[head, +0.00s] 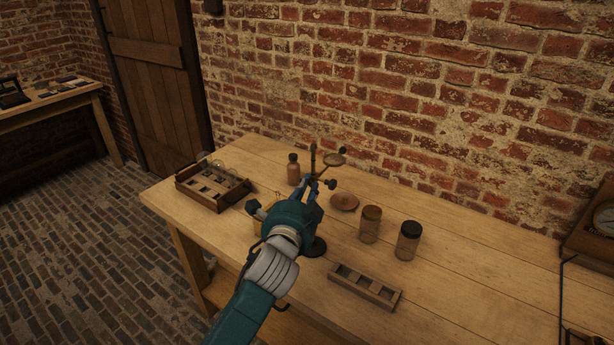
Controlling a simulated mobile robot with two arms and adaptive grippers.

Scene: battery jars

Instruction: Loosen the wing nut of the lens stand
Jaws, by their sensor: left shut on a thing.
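The lens stand (312,155) stands on the wooden table, upright. The wing nut is mostly hidden by the fingers. A dark knob (331,184) shows just right of the fingertips. My right gripper is not in view.
A compartment box (212,187) lies at the table's left. A brown bottle (293,172), a shallow dish (344,202), a brown jar (370,225), a black-lidded jar (408,241) and a slotted wooden rack (365,287) surround the stand. The right table surface (480,285) is mostly clear.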

